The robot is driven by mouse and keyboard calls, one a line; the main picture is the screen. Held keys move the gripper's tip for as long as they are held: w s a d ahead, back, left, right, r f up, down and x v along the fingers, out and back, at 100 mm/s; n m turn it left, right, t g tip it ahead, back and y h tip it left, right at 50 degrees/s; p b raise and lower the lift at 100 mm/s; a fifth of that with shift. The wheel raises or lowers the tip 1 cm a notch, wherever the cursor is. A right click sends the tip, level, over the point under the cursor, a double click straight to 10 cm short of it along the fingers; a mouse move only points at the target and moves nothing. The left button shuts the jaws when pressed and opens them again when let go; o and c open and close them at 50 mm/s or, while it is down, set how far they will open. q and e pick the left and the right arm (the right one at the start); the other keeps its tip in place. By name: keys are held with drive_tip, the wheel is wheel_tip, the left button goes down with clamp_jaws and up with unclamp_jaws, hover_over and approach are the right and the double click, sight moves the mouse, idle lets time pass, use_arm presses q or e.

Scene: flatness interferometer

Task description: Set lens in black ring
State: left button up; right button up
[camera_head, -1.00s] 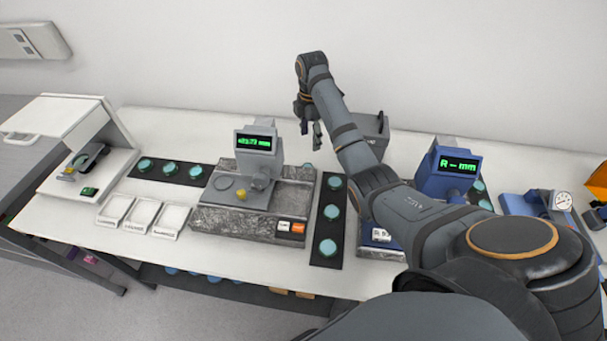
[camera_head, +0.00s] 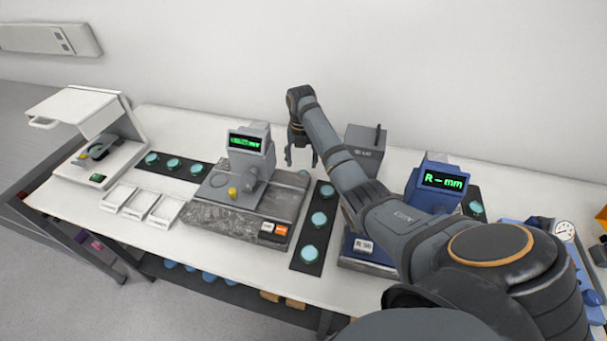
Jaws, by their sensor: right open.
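My right gripper (camera_head: 300,160) points down, open and empty, above the back right corner of the granite base (camera_head: 212,226). Similar teal lenses lie on a black strip at the left (camera_head: 173,163) and on a black strip right of the granite base (camera_head: 319,219). A thin dark ring (camera_head: 218,180) shows on the grey plate of the granite instrument. A dark round holder (camera_head: 97,152) sits in the white instrument; I cannot tell which is the black ring. My left gripper is out of view.
The grey display head (camera_head: 250,152) stands left of my right gripper. A grey box (camera_head: 365,148) stands behind my right arm, and a blue instrument (camera_head: 433,190) stands to its right. Three white trays (camera_head: 140,204) lie at the front left.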

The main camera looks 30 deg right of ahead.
sight(303, 170)
drive_tip(key=shift+f, duration=0.15)
drive_tip(key=f, duration=0.1)
drive_tip(key=f+p, duration=0.1)
drive_tip(key=f, duration=0.2)
drive_tip(key=shift+w+d, duration=0.2)
drive_tip(key=shift+d, duration=0.15)
drive_tip(key=shift+d+f, duration=0.1)
drive_tip(key=shift+f, duration=0.4)
drive_tip(key=shift+c, duration=0.3)
drive_tip(key=shift+c, duration=1.3)
drive_tip(key=c, duration=0.9)
wheel_tip(303, 170, up, 10)
drive_tip(key=shift+r+b, duration=0.1)
drive_tip(key=shift+b, duration=0.6)
